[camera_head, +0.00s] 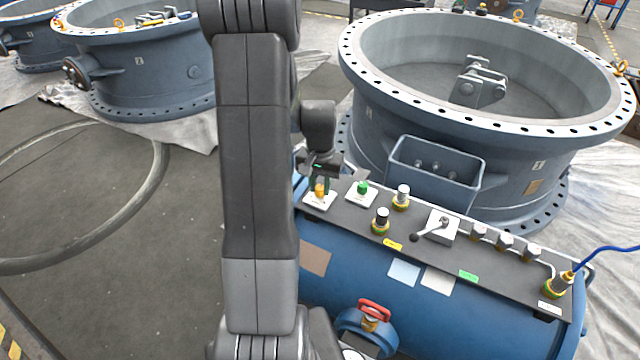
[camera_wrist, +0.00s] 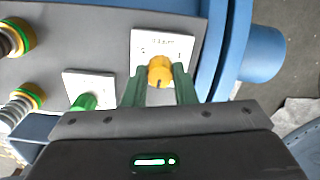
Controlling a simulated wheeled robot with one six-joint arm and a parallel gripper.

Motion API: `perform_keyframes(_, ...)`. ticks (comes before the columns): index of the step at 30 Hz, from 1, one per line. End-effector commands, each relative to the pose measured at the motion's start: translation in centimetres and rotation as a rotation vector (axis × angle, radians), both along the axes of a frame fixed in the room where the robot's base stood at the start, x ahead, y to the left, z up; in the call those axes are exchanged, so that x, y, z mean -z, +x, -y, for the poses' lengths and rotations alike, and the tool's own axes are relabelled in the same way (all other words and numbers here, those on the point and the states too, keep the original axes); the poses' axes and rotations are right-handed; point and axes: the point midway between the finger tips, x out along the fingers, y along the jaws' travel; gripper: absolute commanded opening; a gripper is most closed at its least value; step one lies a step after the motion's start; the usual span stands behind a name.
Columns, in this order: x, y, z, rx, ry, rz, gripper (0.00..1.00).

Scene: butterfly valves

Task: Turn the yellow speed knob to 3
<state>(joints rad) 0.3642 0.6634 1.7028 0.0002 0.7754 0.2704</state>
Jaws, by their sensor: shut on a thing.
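The yellow speed knob (camera_head: 320,190) sits on a white label plate (camera_head: 313,203) at the left end of the grey panel. In the wrist view the yellow knob (camera_wrist: 160,72) is between the two green fingers of my gripper (camera_wrist: 159,84), which are shut on it. The white plate (camera_wrist: 177,46) behind it shows markings, of which a 1 is on the right; the rest is too small to read surely. In the head view my gripper (camera_head: 321,182) comes down on the knob from above, and my arm hides part of the area to its left.
A green knob (camera_head: 362,188) on its own white plate is just right of the yellow one. Black-topped fittings (camera_head: 402,196), a lever (camera_head: 432,230) and a blue hose (camera_head: 610,249) are further right. A large valve ring (camera_head: 450,130) with a box (camera_head: 432,180) stands behind the panel.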

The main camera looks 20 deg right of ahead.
Motion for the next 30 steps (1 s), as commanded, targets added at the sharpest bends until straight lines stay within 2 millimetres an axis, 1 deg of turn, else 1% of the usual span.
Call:
perform_keyframes(4, 0.0, 0.0, 0.0, -0.051, 0.0, 0.0, 0.02)
perform_keyframes(12, 0.0, 0.0, 0.0, -0.056, 0.0, 0.0, 0.02)
perform_keyframes(13, 0.0, 0.0, 0.0, -0.056, 0.0, 0.0, 0.26)
perform_keyframes(16, 0.0, 0.0, 0.0, -0.055, 0.0, 0.0, 0.46)
perform_keyframes(25, -0.1, 0.0, 0.0, -0.055, -0.001, 0.001, 0.46)
perform_keyframes(28, -0.9, 0.1, 0.0, -0.055, -0.001, 0.002, 0.46)
perform_keyframes(30, -1.9, 0.1, 0.0, -0.055, -0.002, 0.004, 0.46)
